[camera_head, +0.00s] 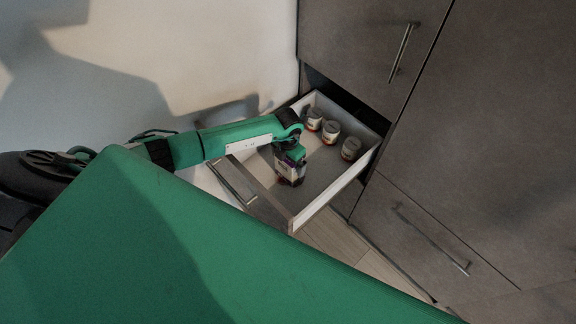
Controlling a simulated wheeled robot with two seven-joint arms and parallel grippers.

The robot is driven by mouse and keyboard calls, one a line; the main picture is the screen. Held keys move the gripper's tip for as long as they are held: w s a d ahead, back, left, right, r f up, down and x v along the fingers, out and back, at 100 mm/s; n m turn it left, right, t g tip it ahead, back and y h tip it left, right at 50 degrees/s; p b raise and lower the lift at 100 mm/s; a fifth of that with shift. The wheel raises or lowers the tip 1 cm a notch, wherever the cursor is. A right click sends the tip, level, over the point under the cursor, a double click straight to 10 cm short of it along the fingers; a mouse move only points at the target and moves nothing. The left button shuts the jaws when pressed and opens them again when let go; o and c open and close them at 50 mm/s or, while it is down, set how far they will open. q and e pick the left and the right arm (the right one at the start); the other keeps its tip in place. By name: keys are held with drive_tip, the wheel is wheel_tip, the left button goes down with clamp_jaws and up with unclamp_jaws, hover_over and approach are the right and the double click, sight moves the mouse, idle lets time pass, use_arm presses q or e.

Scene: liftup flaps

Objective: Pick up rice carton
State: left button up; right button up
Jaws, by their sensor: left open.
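My left gripper (291,181) is open and points down into the open drawer (330,195). A small carton (288,168) with a pale and dark red surface, seemingly the rice carton, stands in the drawer right at the gripper. The gripper and wrist cover part of it, and I cannot tell whether the fingers touch it. My right gripper is not in view.
Several round cans or jars, one of them a can (331,130), stand along the drawer's far side. The drawer front has a bar handle (236,180). Dark cabinet fronts (470,120) rise at the right, and a pale wall (190,50) is behind.

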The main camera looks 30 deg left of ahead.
use_arm(q)
drive_tip(key=c, duration=1.3)
drive_tip(key=shift+c, duration=0.4)
drive_tip(key=shift+r, duration=0.15)
